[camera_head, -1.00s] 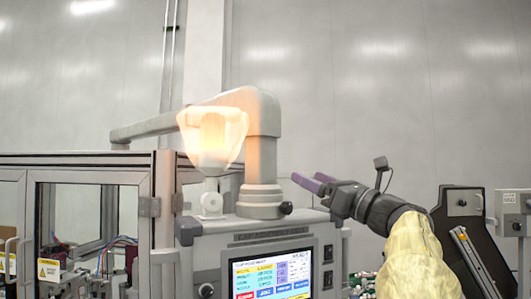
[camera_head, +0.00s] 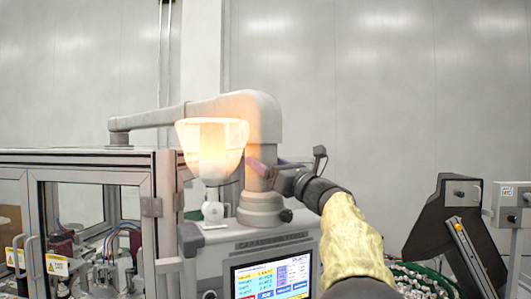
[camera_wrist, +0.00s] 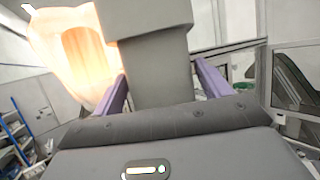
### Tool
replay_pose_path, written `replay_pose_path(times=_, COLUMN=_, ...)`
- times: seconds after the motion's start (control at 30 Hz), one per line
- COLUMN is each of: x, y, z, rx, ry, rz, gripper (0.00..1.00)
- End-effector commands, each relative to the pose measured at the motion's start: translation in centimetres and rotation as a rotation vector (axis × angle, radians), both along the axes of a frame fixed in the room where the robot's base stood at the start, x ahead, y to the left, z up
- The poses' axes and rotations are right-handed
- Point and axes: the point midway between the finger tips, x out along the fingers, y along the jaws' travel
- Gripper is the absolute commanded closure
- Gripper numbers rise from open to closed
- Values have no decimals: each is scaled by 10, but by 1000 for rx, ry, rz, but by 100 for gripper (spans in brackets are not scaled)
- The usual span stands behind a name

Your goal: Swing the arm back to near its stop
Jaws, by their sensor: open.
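The grey swing arm (camera_head: 190,112) reaches left from an upright post (camera_head: 265,120) on a round base (camera_head: 262,205) on top of the cabinet. A glowing lamp-like head (camera_head: 212,145) stands in front of the beam. My gripper (camera_head: 262,165) is open at the lower part of the post, one purple finger in front of it. In the wrist view the grey post (camera_wrist: 148,70) shows between the two spread purple fingers of my gripper (camera_wrist: 160,75), with the glowing head (camera_wrist: 75,50) at left. Contact with the post cannot be told.
The cabinet's touch screen (camera_head: 272,278) is below the post. A framed glass enclosure (camera_head: 95,177) is at left. A black chute-like unit (camera_head: 455,235) and a grey box (camera_head: 508,205) stand at right, near a bed of small parts (camera_head: 425,280).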

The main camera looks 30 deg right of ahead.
Motion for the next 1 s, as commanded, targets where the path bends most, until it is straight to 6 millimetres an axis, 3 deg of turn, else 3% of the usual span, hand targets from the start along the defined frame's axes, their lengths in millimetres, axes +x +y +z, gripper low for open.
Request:
replay_pose_path(times=0.37, x=6, y=3, z=2, rx=0, ry=0, rz=0, gripper=24)
replay_pose_path(times=0.47, x=6, y=3, z=2, rx=0, ry=0, rz=0, gripper=39)
replay_pose_path(times=0.7, x=6, y=3, z=2, rx=0, ry=0, rz=0, gripper=86)
replay_pose_path(times=0.87, x=6, y=-5, z=3, rx=1, ry=-2, rz=-6, gripper=86)
replay_pose_path(times=1.0, x=1, y=-33, z=6, rx=6, ry=-10, rz=-27, gripper=87)
